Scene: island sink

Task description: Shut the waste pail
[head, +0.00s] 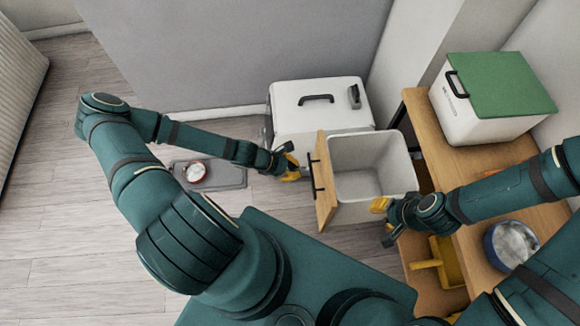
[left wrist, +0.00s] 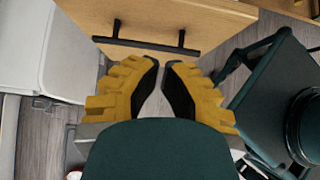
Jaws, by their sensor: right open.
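The waste pail (head: 402,184) appears to be the white, open-topped bin, with its inside visible. A wooden panel (head: 325,180) with a black handle stands upright on its left side. The panel fills the top of the left wrist view (left wrist: 228,18), and the handle (left wrist: 146,44) crosses it. My left gripper (head: 291,168) is left of the panel. Its fingertips (left wrist: 161,64) point at the panel just below the handle, close together with a narrow gap and nothing seen between them. My right gripper (head: 384,220) is open near the pail's lower right side; its contact is unclear.
A white box (head: 300,120) with a black top handle stands behind the pail. A wooden bench (head: 420,125) at right bears a green-lidded cooler (head: 500,85) and a blue-rimmed bowl (head: 512,243). A yellow item (head: 447,262) is below. A grey tray (head: 230,177) lies on open floor at left.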

